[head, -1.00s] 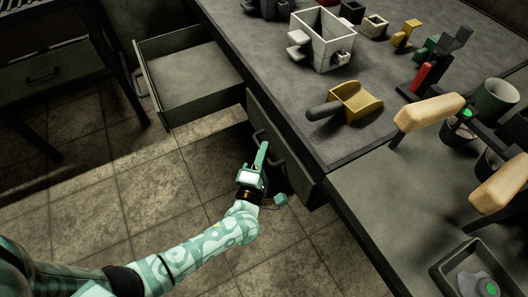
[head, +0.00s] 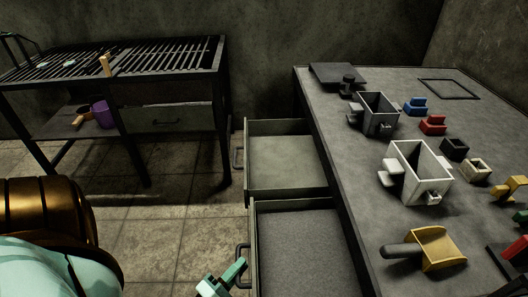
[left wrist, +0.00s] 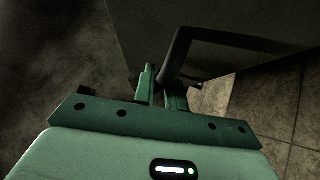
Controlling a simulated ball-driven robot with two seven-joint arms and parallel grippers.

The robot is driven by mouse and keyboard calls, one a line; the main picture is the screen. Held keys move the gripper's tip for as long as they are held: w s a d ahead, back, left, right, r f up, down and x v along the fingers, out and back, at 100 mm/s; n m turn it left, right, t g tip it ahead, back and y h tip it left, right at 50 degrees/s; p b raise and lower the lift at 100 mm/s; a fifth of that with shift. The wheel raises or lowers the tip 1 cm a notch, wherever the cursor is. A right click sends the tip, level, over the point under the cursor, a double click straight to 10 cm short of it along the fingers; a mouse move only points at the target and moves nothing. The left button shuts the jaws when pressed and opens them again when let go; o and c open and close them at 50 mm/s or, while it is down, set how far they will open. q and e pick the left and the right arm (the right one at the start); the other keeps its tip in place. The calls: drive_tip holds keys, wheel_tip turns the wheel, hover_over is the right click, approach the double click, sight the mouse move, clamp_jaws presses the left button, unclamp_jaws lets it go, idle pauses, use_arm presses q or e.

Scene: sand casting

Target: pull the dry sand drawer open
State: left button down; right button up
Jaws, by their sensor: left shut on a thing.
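The near drawer (head: 254,226) stands pulled out from the left side of the workbench, and a grey, grainy, sand-like fill (head: 305,255) shows in it. I take it for the dry sand drawer. My left gripper (head: 236,270) is at its dark front handle (head: 240,256), low in the head view. In the left wrist view the green fingers (left wrist: 160,92) are shut on the dark handle bar (left wrist: 176,58), beside the drawer's dark front. The drawer's near end is cut off by the picture edge. My right gripper is not in view.
A second drawer (head: 285,165) farther back is also open and looks empty. The workbench (head: 350,180) carries a white flask (head: 415,170), a dark flask (head: 375,112) and a yellow scoop (head: 438,247). A slatted metal table (head: 170,80) stands at the back left. Tiled floor lies between.

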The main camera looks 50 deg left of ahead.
use_arm(q)
drive_tip(key=shift+s+a, duration=0.9)
drive_tip(key=shift+s, duration=0.3)
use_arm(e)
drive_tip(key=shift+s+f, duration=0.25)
use_arm(q)
drive_tip(key=c, duration=1.5)
unclamp_jaws()
drive_tip(key=shift+o, duration=0.2)
drive_tip(key=s+d+f, duration=0.2)
drive_tip(key=s, duration=1.4)
drive_tip(key=shift+f+p, duration=0.2)
drive_tip(key=shift+p, duration=0.2)
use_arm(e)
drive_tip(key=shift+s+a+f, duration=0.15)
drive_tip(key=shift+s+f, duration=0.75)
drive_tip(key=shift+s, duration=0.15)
